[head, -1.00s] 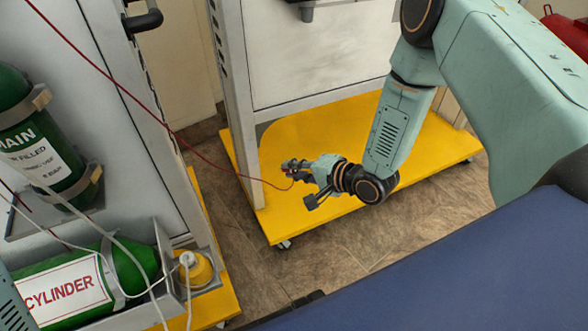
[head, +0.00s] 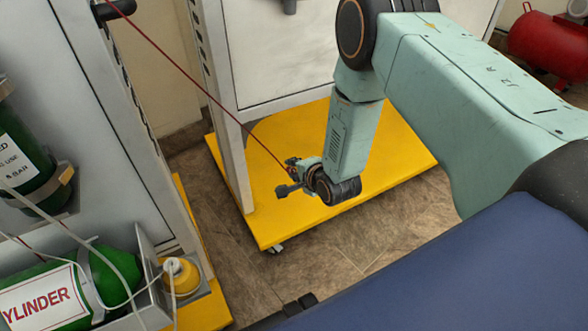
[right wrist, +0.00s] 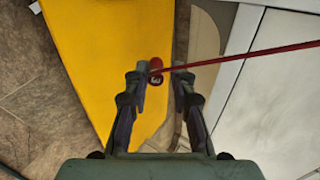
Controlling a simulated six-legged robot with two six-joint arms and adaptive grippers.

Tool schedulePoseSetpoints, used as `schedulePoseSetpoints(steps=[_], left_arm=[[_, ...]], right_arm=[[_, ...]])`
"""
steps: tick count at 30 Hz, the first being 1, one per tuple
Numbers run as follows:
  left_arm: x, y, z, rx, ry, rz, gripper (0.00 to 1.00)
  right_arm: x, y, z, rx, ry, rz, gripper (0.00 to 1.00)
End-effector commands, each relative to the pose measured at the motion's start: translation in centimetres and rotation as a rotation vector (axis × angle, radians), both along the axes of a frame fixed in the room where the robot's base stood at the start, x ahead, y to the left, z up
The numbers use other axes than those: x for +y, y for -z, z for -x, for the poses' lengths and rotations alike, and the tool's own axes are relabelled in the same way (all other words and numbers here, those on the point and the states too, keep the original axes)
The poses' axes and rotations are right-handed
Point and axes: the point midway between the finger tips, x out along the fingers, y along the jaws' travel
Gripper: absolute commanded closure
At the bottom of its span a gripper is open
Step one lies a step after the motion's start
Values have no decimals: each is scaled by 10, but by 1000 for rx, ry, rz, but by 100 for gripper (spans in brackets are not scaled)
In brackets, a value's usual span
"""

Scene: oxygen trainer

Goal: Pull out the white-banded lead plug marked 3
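My right gripper (head: 288,174) is low over the yellow base in the head view. In the right wrist view its two fingers (right wrist: 160,72) stand on either side of a red plug (right wrist: 155,72) with a pale figure 3 on it. The plug hangs between the fingertips, clear of any socket in view, and seems gripped; a white band on it is too small to make out. A red lead (right wrist: 240,55) runs from it, and in the head view the lead (head: 190,75) rises to the upper left. My left gripper is out of view.
A yellow wheeled base (head: 355,150) carries a pale panel frame. At the left are a green cylinder (head: 110,280) with white tubing and a yellow-capped fitting (head: 182,276). A blue padded surface (head: 460,270) fills the lower right. A red tank (head: 548,40) stands at the upper right.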

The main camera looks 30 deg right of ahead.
Motion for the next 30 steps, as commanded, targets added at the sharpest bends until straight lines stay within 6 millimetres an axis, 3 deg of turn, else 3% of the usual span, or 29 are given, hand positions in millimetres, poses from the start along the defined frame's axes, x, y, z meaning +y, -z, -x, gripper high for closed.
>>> schedulePoseSetpoints(steps=[5, 17, 30], left_arm=[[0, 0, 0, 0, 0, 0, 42], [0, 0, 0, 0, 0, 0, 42], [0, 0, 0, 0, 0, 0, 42]], right_arm=[[0, 0, 0, 0, 0, 0, 59], [-1, -4, 6, 1, 1, -1, 59], [-2, -44, 64, 1, 2, -3, 59]])
